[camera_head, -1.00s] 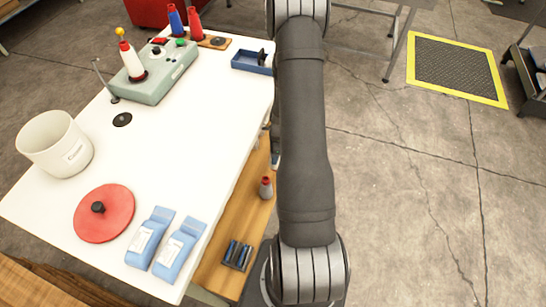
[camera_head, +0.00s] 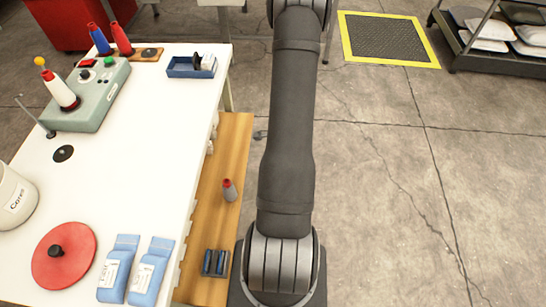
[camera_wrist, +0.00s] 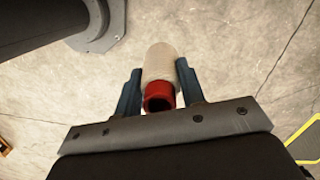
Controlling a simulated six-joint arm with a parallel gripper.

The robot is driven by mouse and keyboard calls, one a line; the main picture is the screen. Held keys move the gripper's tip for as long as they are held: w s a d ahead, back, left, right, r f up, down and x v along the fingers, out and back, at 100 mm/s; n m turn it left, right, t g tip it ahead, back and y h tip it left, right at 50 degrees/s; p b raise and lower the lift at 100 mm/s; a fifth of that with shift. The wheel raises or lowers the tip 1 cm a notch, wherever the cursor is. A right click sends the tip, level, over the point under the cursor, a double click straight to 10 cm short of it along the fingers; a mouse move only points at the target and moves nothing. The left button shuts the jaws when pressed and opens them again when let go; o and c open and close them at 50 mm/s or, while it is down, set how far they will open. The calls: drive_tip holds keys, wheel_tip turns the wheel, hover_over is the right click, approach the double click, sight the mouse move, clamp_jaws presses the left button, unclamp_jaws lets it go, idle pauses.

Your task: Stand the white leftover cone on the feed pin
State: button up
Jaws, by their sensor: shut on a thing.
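In the wrist view my gripper (camera_wrist: 160,92) is shut on a white cone (camera_wrist: 163,62) with a red end (camera_wrist: 159,96) turned toward the camera. Plain floor lies behind it. My gripper is outside the head view; only my arm shows there. Another white cone (camera_head: 60,90) with a red tip stands on the green-grey machine (camera_head: 98,105), near a small yellow ball (camera_head: 39,61). A dark round disc (camera_head: 150,53) sits on the wooden board at the back. I cannot tell which part is the feed pin.
Blue (camera_head: 99,39) and red (camera_head: 121,39) cones stand at the back of the white table (camera_head: 150,150). A blue tray (camera_head: 186,70), red lid (camera_head: 63,270) and blue packets (camera_head: 150,270) are also there. A grey cone (camera_head: 229,192) stands on the lower wooden shelf (camera_head: 236,145).

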drive_tip(key=shift+w+d+r, duration=0.15)
drive_tip(key=shift+d+r, duration=0.3)
drive_tip(key=shift+d, duration=0.25)
drive_tip(key=shift+w+d+r, duration=0.2)
drive_tip(key=shift+d+r, duration=0.2)
drive_tip(key=shift+d, duration=0.3)
drive_tip(key=shift+w+d+r, duration=0.15)
drive_tip(key=shift+d+r, duration=0.3)
drive_tip(key=shift+d, duration=0.25)
wheel_tip(320, 180, up, 32)
drive_tip(key=shift+f, duration=0.2)
idle(0.5)
